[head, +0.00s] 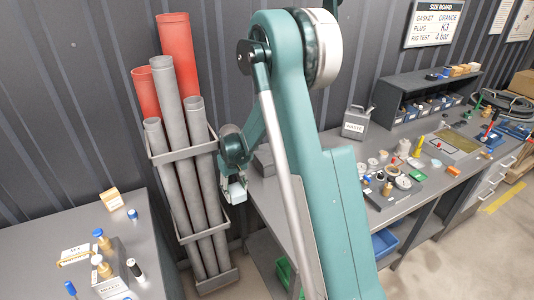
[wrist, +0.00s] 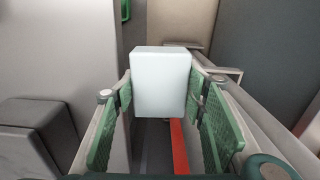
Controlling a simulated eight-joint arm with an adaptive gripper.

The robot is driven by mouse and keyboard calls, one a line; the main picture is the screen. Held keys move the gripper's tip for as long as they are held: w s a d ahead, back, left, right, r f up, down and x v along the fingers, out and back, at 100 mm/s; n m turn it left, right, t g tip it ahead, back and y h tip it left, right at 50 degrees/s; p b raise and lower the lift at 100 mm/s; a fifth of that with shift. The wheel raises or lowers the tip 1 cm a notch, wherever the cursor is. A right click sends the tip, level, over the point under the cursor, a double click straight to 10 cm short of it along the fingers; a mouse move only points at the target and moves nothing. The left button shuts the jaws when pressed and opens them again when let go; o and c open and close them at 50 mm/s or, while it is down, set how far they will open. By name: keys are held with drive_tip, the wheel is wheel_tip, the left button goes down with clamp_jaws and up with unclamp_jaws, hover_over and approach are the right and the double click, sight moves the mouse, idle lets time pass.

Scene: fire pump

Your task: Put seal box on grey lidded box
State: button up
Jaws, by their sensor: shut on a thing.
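A plain pale box (wrist: 162,82), which looks like the seal box, is held between the green pads of my gripper (wrist: 160,95) in the wrist view. In the head view my gripper (head: 236,180) hangs in front of the gap between the pipe rack and the long bench, with the pale box (head: 236,193) low in it. A grey box (head: 263,160), likely the grey lidded box, sits at the bench's left end, partly hidden by my arm. A dark grey box (wrist: 38,130) shows at lower left in the wrist view; I cannot tell if it is the same one.
A rack of grey and red pipes (head: 185,150) stands left of my gripper. The long bench (head: 405,205) holds a grey waste can (head: 355,122) and many small parts. A left table (head: 40,255) holds a tan box (head: 111,200) and fittings.

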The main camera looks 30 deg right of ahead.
wheel_tip(320, 180, up, 19)
drive_tip(key=p, duration=0.5)
hover_over(267, 153)
drive_tip(key=shift+f, duration=0.15)
drive_tip(key=shift+f, duration=0.15)
drive_tip(key=shift+f, duration=3)
drive_tip(key=shift+f, duration=1.85)
drive_tip(key=shift+f, duration=0.2)
drive_tip(key=o, duration=0.9)
